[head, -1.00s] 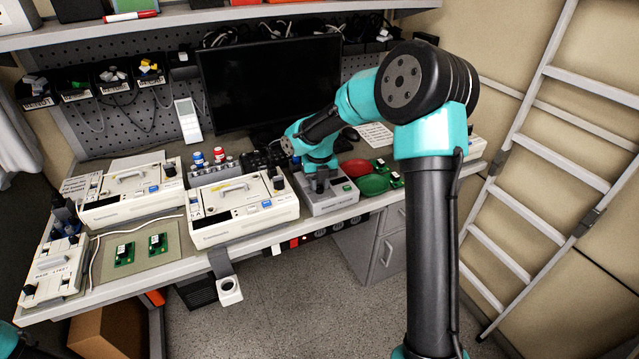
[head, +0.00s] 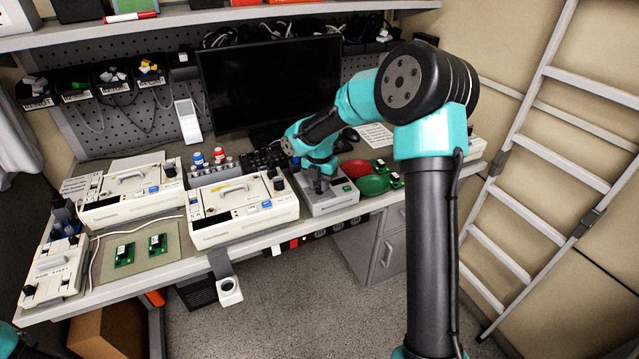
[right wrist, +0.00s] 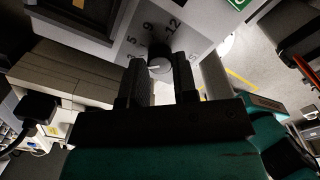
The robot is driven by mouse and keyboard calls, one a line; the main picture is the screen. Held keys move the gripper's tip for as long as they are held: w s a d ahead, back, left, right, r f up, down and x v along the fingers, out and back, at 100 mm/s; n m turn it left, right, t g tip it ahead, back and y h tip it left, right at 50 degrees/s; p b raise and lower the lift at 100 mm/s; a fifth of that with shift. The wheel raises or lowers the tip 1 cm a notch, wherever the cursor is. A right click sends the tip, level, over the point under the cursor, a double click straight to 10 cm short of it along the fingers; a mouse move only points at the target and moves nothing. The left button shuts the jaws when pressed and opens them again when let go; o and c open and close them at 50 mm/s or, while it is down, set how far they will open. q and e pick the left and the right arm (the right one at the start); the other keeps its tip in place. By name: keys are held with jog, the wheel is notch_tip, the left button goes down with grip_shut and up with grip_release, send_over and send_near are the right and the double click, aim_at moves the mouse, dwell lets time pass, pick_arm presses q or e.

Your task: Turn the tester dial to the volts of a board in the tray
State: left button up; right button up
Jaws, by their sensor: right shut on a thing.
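The tester (head: 335,204) is a grey box at the bench's front edge, right of centre in the head view. My right gripper (head: 318,184) points down over its top. In the right wrist view its fingers (right wrist: 160,80) are closed around the tester dial (right wrist: 160,66), a round knob with a white pointer line. Printed numbers 5, 9 and 12 show around the dial. The line points roughly left; its exact mark is partly hidden. My left gripper is not in view.
Two more green boards (head: 124,262) lie on a mat (head: 180,254) at the left. A dark monitor (head: 270,85) stands behind. A ladder (head: 570,160) leans at the right.

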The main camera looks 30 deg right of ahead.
jog(key=m, duration=0.8)
jog(key=o, duration=0.7)
jog(key=shift+r, duration=0.1)
jog(key=shift+r, duration=3.4)
